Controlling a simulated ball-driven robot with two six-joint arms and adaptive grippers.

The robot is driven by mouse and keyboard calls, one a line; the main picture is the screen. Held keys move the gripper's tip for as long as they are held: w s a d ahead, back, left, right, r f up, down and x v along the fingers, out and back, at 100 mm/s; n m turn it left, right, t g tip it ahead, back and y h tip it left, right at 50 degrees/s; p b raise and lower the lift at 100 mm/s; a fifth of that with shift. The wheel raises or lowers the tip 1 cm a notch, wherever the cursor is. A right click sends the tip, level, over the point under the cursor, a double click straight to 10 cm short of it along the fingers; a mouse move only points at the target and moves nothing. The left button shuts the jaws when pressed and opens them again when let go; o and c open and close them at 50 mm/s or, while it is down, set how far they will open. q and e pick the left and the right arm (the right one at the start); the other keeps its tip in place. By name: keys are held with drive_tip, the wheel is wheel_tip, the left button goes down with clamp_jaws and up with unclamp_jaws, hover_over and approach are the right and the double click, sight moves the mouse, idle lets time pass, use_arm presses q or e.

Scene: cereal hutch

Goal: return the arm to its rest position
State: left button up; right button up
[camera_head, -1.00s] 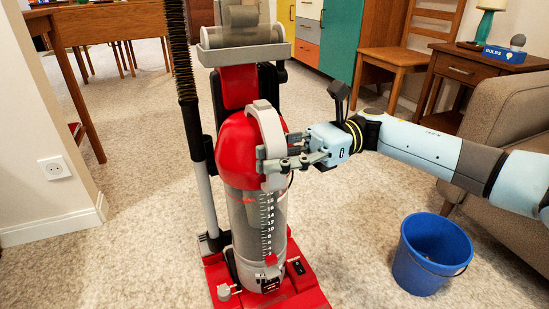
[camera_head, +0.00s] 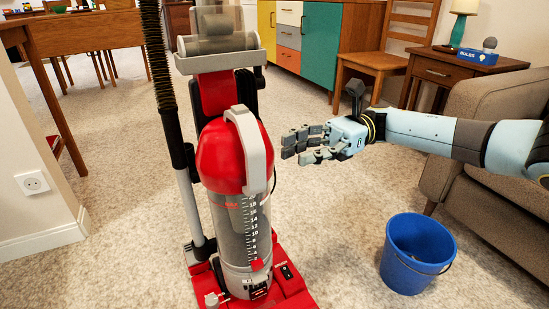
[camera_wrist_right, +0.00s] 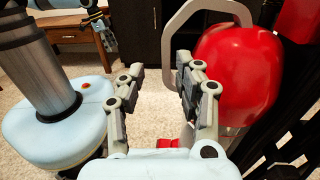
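My right arm (camera_head: 430,133) comes in from the right in the head view. My right gripper (camera_head: 288,150) is open and empty, a little to the right of the vacuum cleaner and apart from it. The wrist view shows its two fingers (camera_wrist_right: 157,85) spread with nothing between them. The upright vacuum cleaner (camera_head: 222,158) has a red domed top, a grey handle and a clear canister with a scale. Its red dome (camera_wrist_right: 236,75) and grey handle loop show right of the fingers in the wrist view.
A blue bucket (camera_head: 418,255) stands on the carpet below my right arm. A brown armchair (camera_head: 470,180) is at the right, with a side table (camera_head: 450,70) and a wooden chair (camera_head: 380,64) behind. A wall corner (camera_head: 35,140) is at the left. Carpet between vacuum and bucket is clear.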

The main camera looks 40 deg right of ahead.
drive_tip(key=d, duration=0.3)
drive_tip(key=shift+s+f, duration=0.1)
drive_tip(key=shift+s, duration=0.05)
